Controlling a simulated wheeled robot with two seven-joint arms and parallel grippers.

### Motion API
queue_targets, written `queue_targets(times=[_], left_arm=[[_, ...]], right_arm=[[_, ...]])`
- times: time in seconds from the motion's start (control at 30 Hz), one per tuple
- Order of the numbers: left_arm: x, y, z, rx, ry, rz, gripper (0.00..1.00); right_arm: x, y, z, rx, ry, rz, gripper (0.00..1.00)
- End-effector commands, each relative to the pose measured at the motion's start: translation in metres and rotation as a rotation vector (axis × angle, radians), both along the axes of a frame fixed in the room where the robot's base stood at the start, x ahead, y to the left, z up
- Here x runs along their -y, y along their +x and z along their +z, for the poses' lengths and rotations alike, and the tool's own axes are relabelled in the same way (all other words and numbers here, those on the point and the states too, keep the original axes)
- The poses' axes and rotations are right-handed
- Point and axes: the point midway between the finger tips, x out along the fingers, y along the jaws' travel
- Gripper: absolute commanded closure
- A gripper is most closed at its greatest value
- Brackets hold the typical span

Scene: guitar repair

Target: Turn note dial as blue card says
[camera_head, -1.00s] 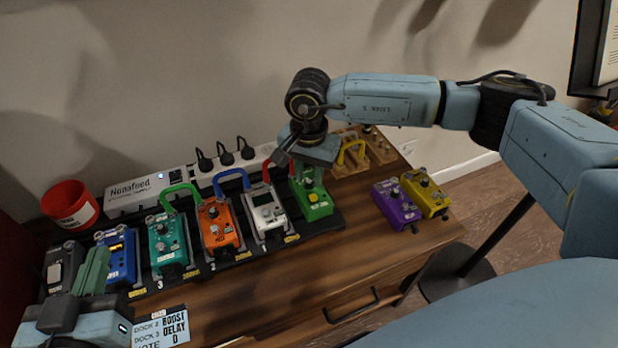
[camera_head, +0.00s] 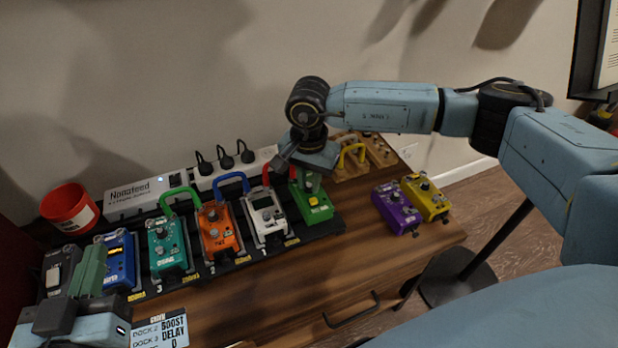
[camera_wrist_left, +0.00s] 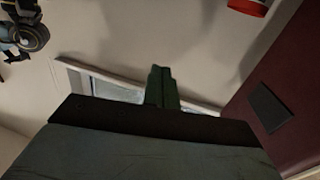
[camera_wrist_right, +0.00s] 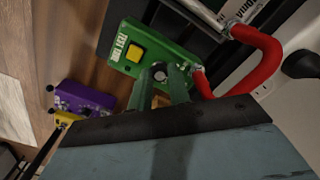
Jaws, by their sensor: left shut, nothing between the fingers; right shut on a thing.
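The pale blue card (camera_head: 173,328) at the front left reads DOCK 2 BOOST, DOCK 3 DELAY and NOTE, with a D at its lower edge. The green pedal (camera_head: 316,212) with a yellow button stands at the right end of the pedal row. My right gripper (camera_wrist_right: 168,72) is over its rear part, shut on a small round silver dial (camera_wrist_right: 160,73). In the head view the gripper hides this dial. Any dial marking is too small to read. My left gripper (camera_head: 94,250) is shut and empty, in front of the blue pedal (camera_head: 122,262).
Teal (camera_head: 168,248), orange (camera_head: 220,232) and white (camera_head: 267,218) pedals stand on the black board. A red cable (camera_wrist_right: 262,55) lies close to my right gripper. Purple (camera_head: 397,210) and yellow (camera_head: 427,198) pedals sit apart at right. The front table middle is clear.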

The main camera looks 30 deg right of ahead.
Motion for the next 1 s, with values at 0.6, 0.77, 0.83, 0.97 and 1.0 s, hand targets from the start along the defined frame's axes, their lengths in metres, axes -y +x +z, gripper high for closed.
queue_targets(times=[0.6, 0.77, 0.83, 0.97, 1.0], left_arm=[[-0.019, -0.019, -0.064, -0.396, 0.113, 0.032, 1.00], [-0.024, -0.026, -0.075, -0.470, 0.134, 0.038, 1.00], [-0.025, -0.028, -0.079, -0.490, 0.138, 0.040, 1.00], [-0.026, -0.030, -0.082, -0.515, 0.145, 0.041, 1.00], [-0.026, -0.031, -0.083, -0.518, 0.146, 0.041, 1.00]], right_arm=[[0.000, 0.000, 0.001, -0.001, 0.001, -0.376, 1.00], [0.000, 0.000, 0.000, -0.001, 0.001, -0.444, 1.00], [0.000, 0.000, 0.000, -0.001, 0.000, -0.464, 1.00], [0.000, 0.000, -0.001, -0.001, 0.000, -0.487, 1.00], [0.000, 0.000, -0.001, -0.001, 0.000, -0.490, 1.00]])
